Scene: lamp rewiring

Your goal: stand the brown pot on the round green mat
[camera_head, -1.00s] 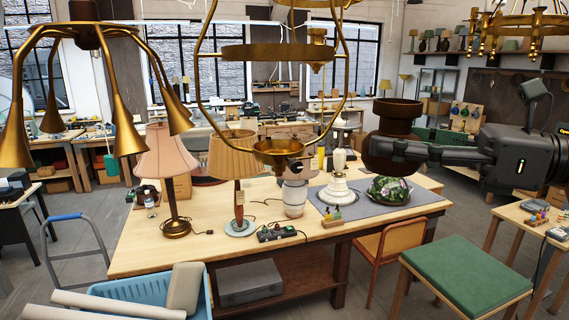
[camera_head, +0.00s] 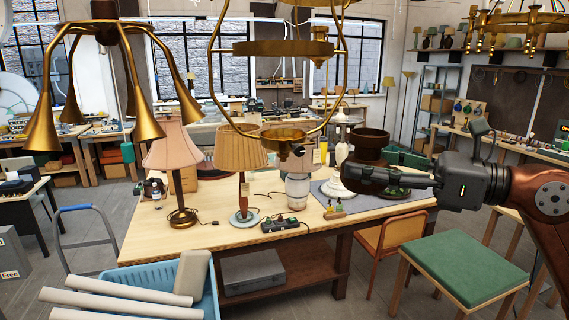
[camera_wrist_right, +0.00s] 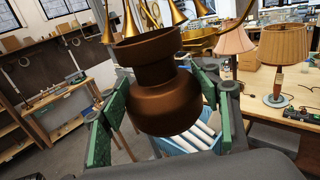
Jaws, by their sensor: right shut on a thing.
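The brown pot (camera_head: 371,139) is upright in the head view, held in the air in front of the right end of the wooden table. My right gripper (camera_head: 378,176) is shut around its wide lower body. In the right wrist view the pot (camera_wrist_right: 165,85) sits between the green-padded fingers of the gripper (camera_wrist_right: 165,112) and looks tilted there. I cannot make out a round green mat for certain. A low green object (camera_head: 396,193) on the grey cloth is mostly hidden behind my gripper. My left gripper is not in view.
A brass hanging lamp frame (camera_head: 285,132) is close in front, left of the pot. A white lamp base (camera_head: 338,187) stands on the grey cloth (camera_head: 420,196) beside the pot. A green-topped stool (camera_head: 465,262) and an orange chair (camera_head: 401,231) stand in front.

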